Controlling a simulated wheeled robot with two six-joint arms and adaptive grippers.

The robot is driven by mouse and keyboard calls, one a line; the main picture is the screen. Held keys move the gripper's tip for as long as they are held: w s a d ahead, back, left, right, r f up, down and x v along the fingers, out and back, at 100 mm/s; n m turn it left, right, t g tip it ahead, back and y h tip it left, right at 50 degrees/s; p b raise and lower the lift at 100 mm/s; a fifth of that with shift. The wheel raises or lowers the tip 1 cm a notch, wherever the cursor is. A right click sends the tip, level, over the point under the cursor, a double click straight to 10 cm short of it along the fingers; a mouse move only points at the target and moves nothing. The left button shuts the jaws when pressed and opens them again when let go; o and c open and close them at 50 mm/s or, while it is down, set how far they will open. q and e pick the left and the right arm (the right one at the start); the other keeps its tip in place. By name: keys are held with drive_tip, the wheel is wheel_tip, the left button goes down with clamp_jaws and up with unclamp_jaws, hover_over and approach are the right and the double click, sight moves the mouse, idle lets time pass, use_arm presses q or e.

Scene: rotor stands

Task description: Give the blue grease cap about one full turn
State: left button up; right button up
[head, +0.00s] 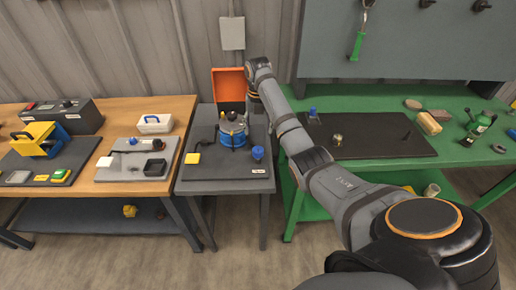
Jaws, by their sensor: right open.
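On the dark grey middle table stands a round grey unit with a blue band (232,138). A small blue piece (232,116) sits on its top. A separate blue round cap-like part (258,153) stands at its front right. I cannot tell for sure which blue piece is the grease cap. My right gripper (251,103) is open and small in view, pointing down at the back right of the unit. It is apart from the blue part at the front right. Its fingertips are hard to make out. My left gripper is not in view.
An orange bin (229,80) stands behind the unit. The green bench (385,178) at right carries a dark mat (375,146). The wooden table (105,187) at left holds a toolbox-like yellow and blue item (40,140).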

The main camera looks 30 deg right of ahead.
sight(258, 149)
wheel_tip(258, 149, down, 11)
drive_tip(key=shift+r+p, duration=0.2)
drive_tip(key=shift+p, duration=0.7)
drive_tip(key=c, duration=1.2)
